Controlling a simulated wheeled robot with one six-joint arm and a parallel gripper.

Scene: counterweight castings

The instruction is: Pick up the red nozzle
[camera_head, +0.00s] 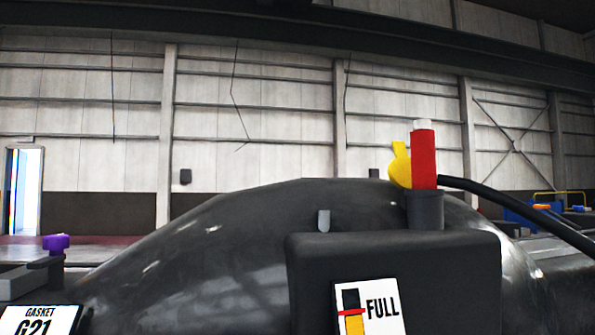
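The red nozzle (424,160) stands upright right of centre, with a pale tip on top. Its lower end sits in a dark cylindrical holder (425,210) on top of a dark box. A yellow lever-like part (401,165) is against the nozzle's left side. A black hose (515,204) runs from beside the nozzle down to the right edge. My gripper is not in view.
The dark box (460,280) carries a label reading FULL (369,309). A large dark rounded casting (190,270) fills the area behind it. A purple part (56,242) and a GASKET G21 sign (38,319) are at left.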

